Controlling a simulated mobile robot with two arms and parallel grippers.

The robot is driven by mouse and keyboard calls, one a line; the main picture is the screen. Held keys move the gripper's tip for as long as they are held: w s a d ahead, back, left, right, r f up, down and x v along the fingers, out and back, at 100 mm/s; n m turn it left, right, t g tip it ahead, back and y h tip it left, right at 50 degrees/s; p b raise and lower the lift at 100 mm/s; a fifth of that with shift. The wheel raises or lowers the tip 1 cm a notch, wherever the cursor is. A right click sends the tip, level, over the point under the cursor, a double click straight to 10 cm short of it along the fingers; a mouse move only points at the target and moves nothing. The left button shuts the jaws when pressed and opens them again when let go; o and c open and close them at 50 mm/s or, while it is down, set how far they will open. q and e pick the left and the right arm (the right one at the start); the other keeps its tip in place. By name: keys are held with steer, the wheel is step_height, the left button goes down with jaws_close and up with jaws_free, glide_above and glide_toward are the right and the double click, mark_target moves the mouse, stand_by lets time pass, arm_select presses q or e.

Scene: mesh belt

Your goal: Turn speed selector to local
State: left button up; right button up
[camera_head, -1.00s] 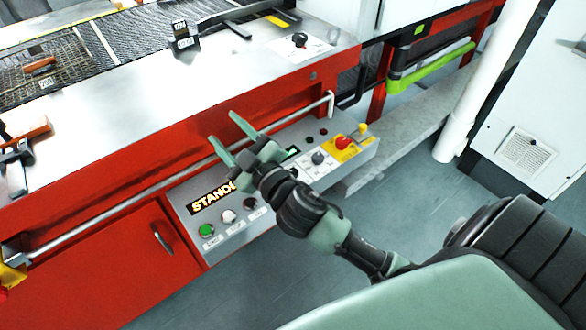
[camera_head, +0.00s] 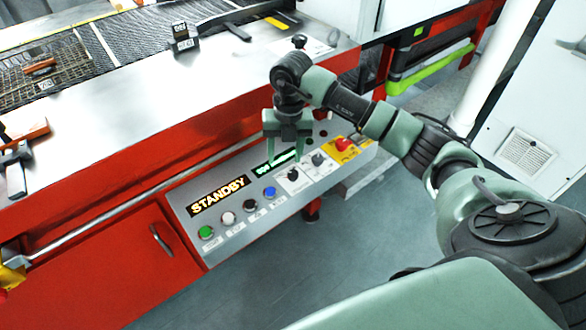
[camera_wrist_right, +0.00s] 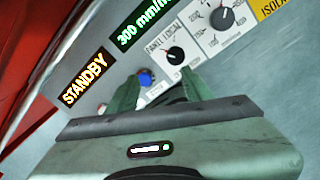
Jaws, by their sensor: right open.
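The control panel (camera_head: 240,215) fronts the red machine. A small black knob (camera_wrist_right: 175,55) with a label ending in LOCAL shows in the right wrist view; in the head view this knob (camera_head: 293,175) is just below my right gripper (camera_head: 286,160). A larger dark knob (camera_wrist_right: 222,18) with a dial sits beside it; it also shows in the head view (camera_head: 317,160). In the wrist view my right gripper (camera_wrist_right: 158,82) is open, fingers pointing at the panel, a blue button (camera_wrist_right: 146,77) seen between the fingertips. Contact with the knob cannot be told. My left gripper is not in view.
A STANDBY display (camera_head: 218,196) and a green display (camera_head: 275,162) are lit. Green (camera_head: 206,232), white and black buttons sit left of the blue one. A red emergency button (camera_head: 343,145) is at the right. A grey rail (camera_head: 120,208) runs along the machine's front.

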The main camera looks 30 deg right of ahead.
mark_target(293, 173)
steer(key=shift+s+d+r+h, duration=0.15)
steer(key=shift+d+h, duration=0.25)
steer(key=shift+d, duration=0.6)
steer(key=shift+d+m, duration=0.2)
steer(key=shift+m, duration=0.1)
step_height(293, 173, down, 8)
steer(key=shift+r, duration=0.2)
jaws_close()
